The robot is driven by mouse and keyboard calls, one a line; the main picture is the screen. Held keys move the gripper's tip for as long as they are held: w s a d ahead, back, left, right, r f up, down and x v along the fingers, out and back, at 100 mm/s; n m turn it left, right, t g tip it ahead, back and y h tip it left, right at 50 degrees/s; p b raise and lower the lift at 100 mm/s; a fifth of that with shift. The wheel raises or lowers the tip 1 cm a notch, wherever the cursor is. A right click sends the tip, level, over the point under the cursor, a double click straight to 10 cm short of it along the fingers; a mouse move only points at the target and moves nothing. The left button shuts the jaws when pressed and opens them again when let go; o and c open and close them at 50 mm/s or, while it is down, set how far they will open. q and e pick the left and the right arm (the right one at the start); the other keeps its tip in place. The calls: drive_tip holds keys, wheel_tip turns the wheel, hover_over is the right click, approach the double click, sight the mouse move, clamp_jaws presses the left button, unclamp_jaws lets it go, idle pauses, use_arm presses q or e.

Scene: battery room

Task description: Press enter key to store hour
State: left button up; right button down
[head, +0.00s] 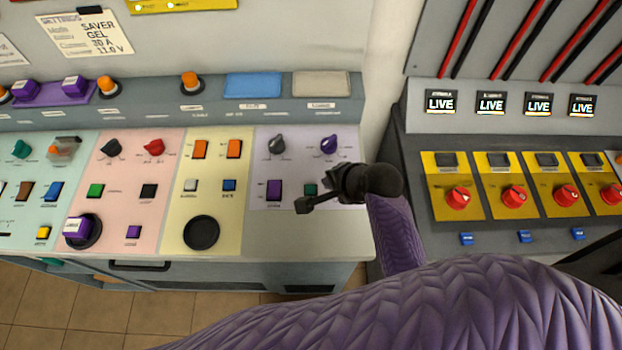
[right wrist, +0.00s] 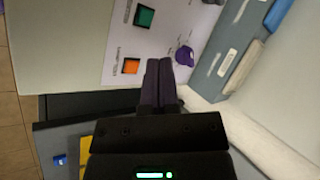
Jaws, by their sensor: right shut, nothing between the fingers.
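The lilac panel (head: 290,145) at the right end of the console carries a dark knob (head: 277,144), a purple knob (head: 329,145), a purple key (head: 274,190) and a green key (head: 310,189). The right wrist view shows the green key (right wrist: 145,16), an orange key (right wrist: 131,66) and the purple knob (right wrist: 184,55). Labels are too small to read, so I cannot tell which is enter. My right gripper (head: 344,188) is over the panel's right side, hiding part of it. Its fingers (right wrist: 160,64) are shut and empty; contact cannot be told. My left gripper is not in view.
Teal, pink and yellow panels (head: 222,152) with keys and knobs lie to the left. A second console with red rotary switches (head: 514,197) and LIVE displays (head: 491,103) stands right, across a narrow gap. Blue and grey blocks (head: 321,84) top the ledge behind.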

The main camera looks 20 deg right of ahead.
sight(314, 190)
drive_tip(key=w+m, duration=0.2)
drive_tip(key=w+a+m+t, duration=0.1)
drive_tip(key=m, duration=0.2)
drive_tip(key=w+m+y, duration=0.1)
drive_tip(key=w+m, duration=0.1)
drive_tip(key=shift+w+a+f+m+t, duration=0.25)
drive_tip(key=shift+w+a+m+t, duration=0.05)
drive_tip(key=shift+w, duration=0.05)
drive_tip(key=shift+f, duration=0.1)
wheel_tip(314, 190, down, 8)
drive_tip(key=b, duration=0.9)
drive_tip(key=shift+f, duration=0.3)
